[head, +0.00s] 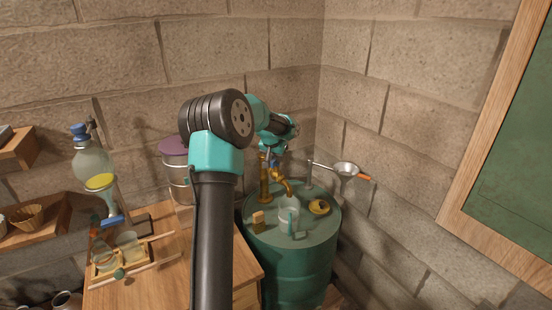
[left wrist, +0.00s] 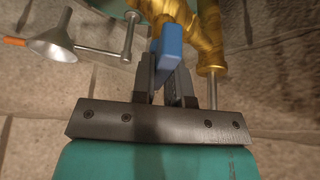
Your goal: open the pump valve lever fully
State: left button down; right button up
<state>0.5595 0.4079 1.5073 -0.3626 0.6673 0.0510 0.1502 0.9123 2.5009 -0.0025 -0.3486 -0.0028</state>
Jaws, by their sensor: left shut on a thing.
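The pump is a brass fitting (head: 281,184) with a spout, standing on top of a green drum (head: 290,262) in the head view. Its valve lever is blue; a bit of it (head: 275,164) shows just under my left gripper (head: 272,150). In the left wrist view my left gripper (left wrist: 167,75) is shut on the blue lever (left wrist: 170,42), with a finger on each side of it. The brass body (left wrist: 207,30) is close beside the fingers on the right. My left arm hides part of the middle of the head view. My right gripper is not in view.
A funnel (head: 345,169) on a metal arm is to the right. A wooden bench (head: 165,285) with a rack and glassware is at left. Block walls close in behind and on the right.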

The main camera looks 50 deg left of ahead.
pick_arm(q)
jog(key=n, duration=0.2)
jog(key=n+g+y, duration=0.1)
jog(key=n, duration=0.2)
jog(key=shift+w+d+y, duration=0.1)
jog(key=shift+y, duration=0.2)
jog(key=n+g, duration=0.1)
jog(key=n, duration=0.2)
jog(key=n+g, duration=0.1)
jog(key=n, duration=0.2)
jog(key=shift+g+y, duration=0.3)
jog(key=shift+y, duration=0.1)
jog(key=c, duration=1.1)
grip_release()
jog(key=v, duration=1.7)
jog(key=shift+w+d+r, duration=0.1)
jog(key=shift+r, duration=0.1)
